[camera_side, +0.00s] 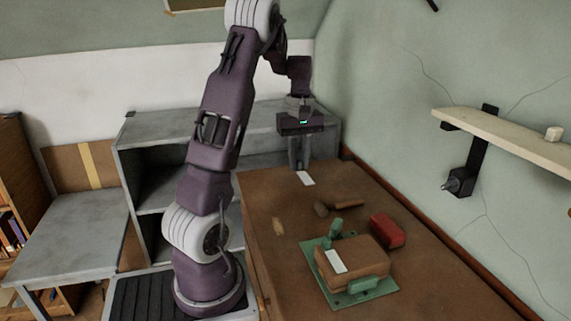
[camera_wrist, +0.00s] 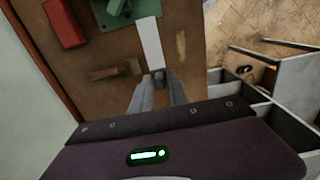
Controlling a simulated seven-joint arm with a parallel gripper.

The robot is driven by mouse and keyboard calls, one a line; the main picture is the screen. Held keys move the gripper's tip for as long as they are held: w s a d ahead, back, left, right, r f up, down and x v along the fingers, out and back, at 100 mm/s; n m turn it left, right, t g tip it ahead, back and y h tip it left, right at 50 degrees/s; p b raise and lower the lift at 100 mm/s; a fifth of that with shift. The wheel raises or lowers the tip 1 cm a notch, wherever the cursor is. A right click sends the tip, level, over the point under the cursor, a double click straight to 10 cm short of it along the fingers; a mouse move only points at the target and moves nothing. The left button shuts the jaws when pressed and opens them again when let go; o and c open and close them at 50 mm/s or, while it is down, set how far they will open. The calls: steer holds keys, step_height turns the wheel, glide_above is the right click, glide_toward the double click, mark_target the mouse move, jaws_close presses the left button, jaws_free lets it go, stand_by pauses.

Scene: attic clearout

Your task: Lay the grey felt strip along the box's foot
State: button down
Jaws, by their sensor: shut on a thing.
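My gripper (camera_side: 299,166) is shut on a pale, nearly white strip (camera_side: 305,179), apparently the felt strip, at the far end of the brown bench. In the wrist view the strip (camera_wrist: 150,42) runs outward from the fingertips (camera_wrist: 159,76). A small dark grey piece shows between the tips. The brown box (camera_side: 362,252) sits on a green board (camera_side: 376,293) nearer the side camera, apart from my gripper. A white patch (camera_side: 336,261) lies on the box. Green blocks stand beside the box, one (camera_side: 366,284) in front. The wrist view cuts off most of the box.
A red block (camera_side: 387,231) lies right of the box, near the wall. A wooden mallet (camera_side: 338,206) lies between box and gripper. A tan patch (camera_side: 278,226) marks the bench's left side. A wall shelf (camera_side: 500,128) juts out at right. Bench around the mallet is mostly bare.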

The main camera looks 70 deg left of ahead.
steer(key=w+d, duration=0.7)
steer(key=d, duration=0.3)
glide_above(364, 238)
step_height(364, 238, down, 4)
steer(key=shift+s+f, duration=0.1)
steer(key=shift+f, duration=0.4)
steer(key=shift+f, duration=2.7)
steer(key=shift+f, duration=0.35)
